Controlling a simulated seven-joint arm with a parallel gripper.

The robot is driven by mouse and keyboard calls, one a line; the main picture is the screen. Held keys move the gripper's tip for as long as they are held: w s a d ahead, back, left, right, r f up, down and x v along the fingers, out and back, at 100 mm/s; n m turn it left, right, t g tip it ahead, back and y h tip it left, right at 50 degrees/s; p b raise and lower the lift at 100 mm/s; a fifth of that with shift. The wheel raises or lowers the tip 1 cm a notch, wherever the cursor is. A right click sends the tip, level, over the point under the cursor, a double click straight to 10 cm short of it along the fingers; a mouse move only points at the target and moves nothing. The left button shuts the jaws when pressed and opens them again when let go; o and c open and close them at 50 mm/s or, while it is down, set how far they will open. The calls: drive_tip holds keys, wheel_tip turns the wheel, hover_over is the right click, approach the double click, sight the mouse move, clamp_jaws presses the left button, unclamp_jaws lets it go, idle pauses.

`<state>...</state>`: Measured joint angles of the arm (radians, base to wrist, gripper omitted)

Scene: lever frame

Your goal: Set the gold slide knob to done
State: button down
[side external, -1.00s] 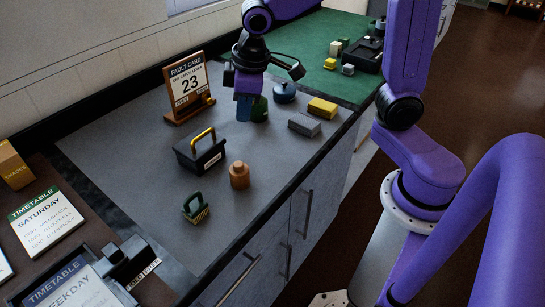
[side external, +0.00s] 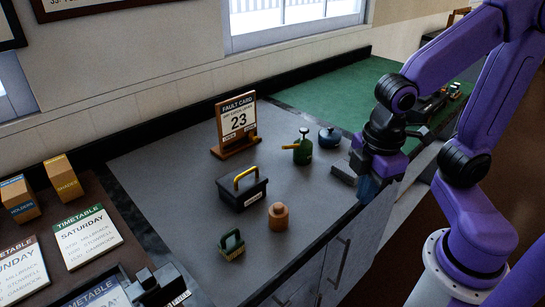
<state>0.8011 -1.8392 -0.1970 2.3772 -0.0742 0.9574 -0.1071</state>
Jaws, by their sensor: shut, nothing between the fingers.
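A wooden stand (side external: 236,151) holds a white fault card (side external: 238,119) with the number 23, at the back of the grey mat. A small gold knob (side external: 253,137) shows at the right part of the stand's lower rail. The small labels on the rail are too small to read surely. My gripper (side external: 368,190) is shut and empty, pointing down near the right front edge of the counter. It is well to the right of the stand and apart from it. It partly hides a grey block (side external: 343,172).
Timetable cards lie left.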

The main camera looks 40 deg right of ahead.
drive_tip(key=w+a+n+t+h, duration=0.1)
drive_tip(key=w+a+n+h, duration=0.2)
drive_tip(key=w, duration=1.3)
drive_tip(key=w+a+n+t+h, duration=0.1)
drive_tip(key=w+a+n+h, duration=0.15)
drive_tip(key=w, duration=1.45)
drive_tip(key=n+h, duration=0.2)
drive_tip(key=h, duration=0.1)
approach(255, 138)
drive_tip(key=x, duration=0.6)
drive_tip(key=shift+w+d+f, duration=0.1)
drive_tip(key=shift+d+f, duration=0.05)
drive_tip(key=shift+f, duration=0.25)
